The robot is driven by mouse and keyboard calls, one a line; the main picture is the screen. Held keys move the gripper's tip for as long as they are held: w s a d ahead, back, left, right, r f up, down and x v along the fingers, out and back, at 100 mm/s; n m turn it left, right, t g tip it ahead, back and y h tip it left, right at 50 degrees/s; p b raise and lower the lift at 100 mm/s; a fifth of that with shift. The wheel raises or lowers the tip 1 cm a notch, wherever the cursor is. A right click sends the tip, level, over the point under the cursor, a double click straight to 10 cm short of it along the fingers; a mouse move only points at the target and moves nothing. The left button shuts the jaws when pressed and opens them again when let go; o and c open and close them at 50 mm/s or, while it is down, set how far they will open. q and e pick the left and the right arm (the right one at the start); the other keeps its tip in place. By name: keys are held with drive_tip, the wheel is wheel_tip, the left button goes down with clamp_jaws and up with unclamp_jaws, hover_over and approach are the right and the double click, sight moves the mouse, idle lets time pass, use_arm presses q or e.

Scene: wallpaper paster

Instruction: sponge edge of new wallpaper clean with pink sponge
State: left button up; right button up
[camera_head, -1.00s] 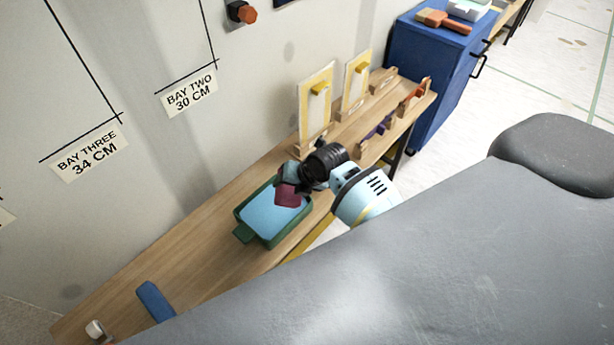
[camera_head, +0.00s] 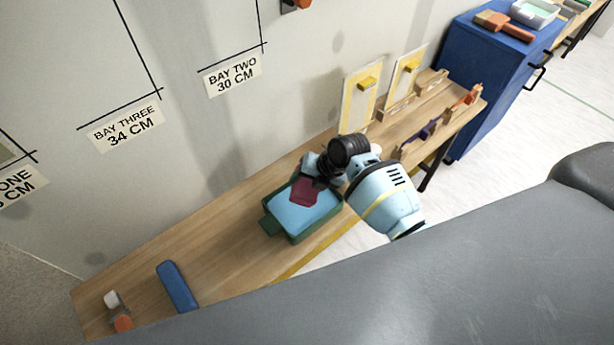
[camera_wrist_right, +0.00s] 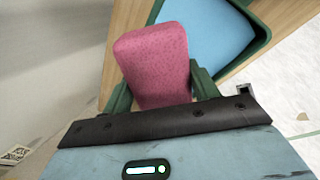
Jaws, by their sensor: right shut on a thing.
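The pink sponge (camera_head: 303,192) is in my right gripper (camera_head: 314,181), over the near-wall side of a green tray (camera_head: 297,238) with a light blue inside. In the right wrist view the sponge (camera_wrist_right: 155,62) sits between the two fingers of my right gripper (camera_wrist_right: 158,92), which is shut on it. The green tray (camera_wrist_right: 262,40) lies beyond and to the right there. Whether the sponge touches the blue surface I cannot tell. The wall (camera_head: 200,130) carries labels for bay two, bay three and a partly cut-off bay one. My left gripper is not in view.
The tray stands on a long wooden bench (camera_head: 225,235) along the wall. A blue block (camera_head: 176,286) lies at its near left end. Yellow-edged boards (camera_head: 359,98) stand behind my right arm. A blue cabinet (camera_head: 490,75) is at the far right.

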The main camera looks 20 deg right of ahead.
sight(308, 190)
wheel_tip(308, 190, down, 3)
drive_tip(key=shift+f+b, duration=0.2)
drive_tip(key=shift+b, duration=0.55)
drive_tip(key=shift+f+b, duration=0.4)
drive_tip(key=shift+f, duration=0.5)
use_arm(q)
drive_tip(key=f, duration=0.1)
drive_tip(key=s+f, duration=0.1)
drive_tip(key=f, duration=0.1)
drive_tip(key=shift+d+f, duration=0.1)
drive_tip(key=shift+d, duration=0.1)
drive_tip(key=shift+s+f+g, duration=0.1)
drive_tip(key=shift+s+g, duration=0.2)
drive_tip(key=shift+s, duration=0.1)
use_arm(e)
drive_tip(key=shift+f, duration=0.2)
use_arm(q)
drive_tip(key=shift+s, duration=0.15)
use_arm(e)
drive_tip(key=shift+f, duration=0.35)
drive_tip(key=shift+f, duration=0.3)
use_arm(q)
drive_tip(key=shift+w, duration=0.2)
use_arm(e)
drive_tip(key=shift+f, duration=0.2)
